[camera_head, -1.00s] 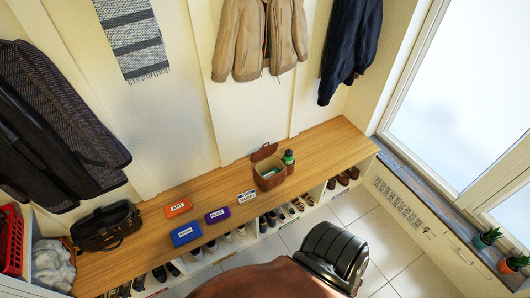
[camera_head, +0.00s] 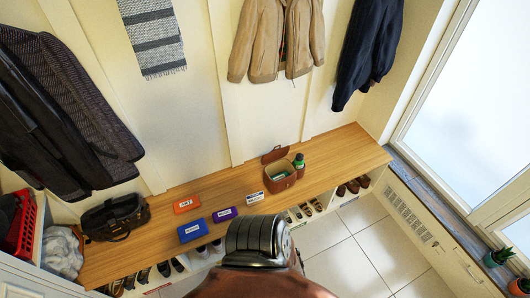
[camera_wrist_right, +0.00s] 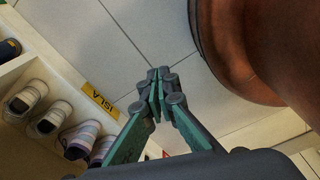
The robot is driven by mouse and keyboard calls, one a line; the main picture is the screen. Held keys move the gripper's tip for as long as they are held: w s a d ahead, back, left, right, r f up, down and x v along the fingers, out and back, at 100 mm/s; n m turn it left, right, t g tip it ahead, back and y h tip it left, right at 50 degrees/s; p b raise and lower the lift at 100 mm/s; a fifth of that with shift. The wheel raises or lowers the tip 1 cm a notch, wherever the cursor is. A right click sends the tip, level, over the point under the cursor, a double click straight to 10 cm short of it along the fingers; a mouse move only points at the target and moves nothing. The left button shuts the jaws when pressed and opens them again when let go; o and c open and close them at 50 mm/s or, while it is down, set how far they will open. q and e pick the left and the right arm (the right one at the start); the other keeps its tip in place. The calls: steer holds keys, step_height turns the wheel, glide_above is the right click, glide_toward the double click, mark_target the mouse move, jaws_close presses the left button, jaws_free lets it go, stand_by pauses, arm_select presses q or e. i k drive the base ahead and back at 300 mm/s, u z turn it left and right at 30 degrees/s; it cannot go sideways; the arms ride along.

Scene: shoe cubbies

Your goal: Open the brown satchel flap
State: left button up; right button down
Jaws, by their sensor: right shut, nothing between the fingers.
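The brown satchel (camera_head: 284,182) stands on the wooden bench, right of its middle. Its flap (camera_head: 274,155) is raised at the back, and the top is open, showing a pale inside with something green in it. A dark green bottle (camera_head: 299,161) stands close to its right side. My right gripper (camera_wrist_right: 158,75) shows in the right wrist view with its fingertips together and nothing between them. It is over the tiled floor in front of the shoe cubbies, away from the satchel. My left gripper is in neither view.
The bench (camera_head: 345,150) also bears a dark bag (camera_head: 115,218), an orange box (camera_head: 186,205), a blue box (camera_head: 193,230), a purple box (camera_head: 224,213) and a white card (camera_head: 254,198). Shoes fill cubbies below. Coats hang above. The bench right of the bottle is clear.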

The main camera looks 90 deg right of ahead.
mark_target(276, 155)
steer(key=k, duration=0.9)
steer(key=z, duration=1.6)
